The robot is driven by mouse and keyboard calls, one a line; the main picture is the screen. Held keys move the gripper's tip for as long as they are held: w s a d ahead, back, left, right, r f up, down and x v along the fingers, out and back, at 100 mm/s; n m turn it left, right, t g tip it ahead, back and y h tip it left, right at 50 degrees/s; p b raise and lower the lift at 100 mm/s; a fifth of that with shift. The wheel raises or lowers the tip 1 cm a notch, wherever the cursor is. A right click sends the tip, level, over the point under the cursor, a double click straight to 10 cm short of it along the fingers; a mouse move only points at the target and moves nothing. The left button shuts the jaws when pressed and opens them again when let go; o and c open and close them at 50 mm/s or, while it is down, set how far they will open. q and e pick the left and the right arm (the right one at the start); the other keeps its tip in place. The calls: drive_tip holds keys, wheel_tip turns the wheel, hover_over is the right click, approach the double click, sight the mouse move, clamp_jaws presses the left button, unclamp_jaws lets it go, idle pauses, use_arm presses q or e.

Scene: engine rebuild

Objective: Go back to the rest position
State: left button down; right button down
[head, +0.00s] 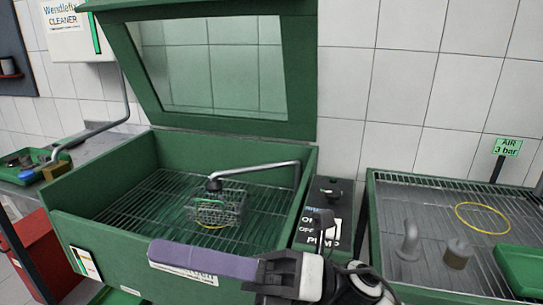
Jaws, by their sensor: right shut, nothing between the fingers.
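My right gripper (264,277) is at the bottom middle of the head view, in front of the parts washer, pointing left. It is shut, and I see nothing held between its fingers. A purple bar (203,261) lies along the washer's front, with its right end at the gripper in the picture; I cannot tell whether they touch. The green washer (110,248) stands with its lid (302,75) raised. Inside, a small wire basket (228,208) sits on the grate under a bent spout (255,167). My left gripper is not in view.
A pump box (325,190) stands right of the washer. Further right, a green-rimmed grated tray (372,220) holds a bent grey pipe (409,242), a cylinder (458,253) and a yellow ring (483,218). A red cabinet (38,245) is at left. A tiled wall closes the back.

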drive_tip(key=w+d+f+m+t+h, duration=0.2)
drive_tip(key=w+d+f+m+t, duration=0.25)
drive_tip(key=m+t, duration=0.55)
drive_tip(key=w+d+f+m+t+h, duration=0.3)
drive_tip(key=w+f+m+t, duration=0.4)
drive_tip(key=m, duration=0.5)
drive_tip(key=d+f+m+t+h, duration=0.3)
drive_tip(key=d+f+m+h, duration=0.35)
drive_tip(key=f+m, duration=0.25)
drive_tip(key=s+d+f+m+g+h, duration=0.2)
drive_tip(key=s+d+f+m+h, duration=0.15)
drive_tip(key=f, duration=0.45)
drive_tip(key=s+d+f+m+g+h, duration=0.1)
drive_tip(key=s+d+f+m+h, duration=0.2)
drive_tip(key=f, duration=0.5)
drive_tip(key=s+d+f+m+g+h, duration=0.1)
drive_tip(key=s+d+f+m+g, duration=0.1)
drive_tip(key=s+f, duration=0.4)
drive_tip(key=s+d+f+m+g+h, duration=0.1)
drive_tip(key=s+d+f+m+g, duration=0.2)
drive_tip(key=s+f, duration=0.2)
drive_tip(key=shift+s+d+f+m, duration=0.2)
drive_tip(key=shift+s+f+m, duration=0.2)
drive_tip(key=shift+s, duration=0.1)
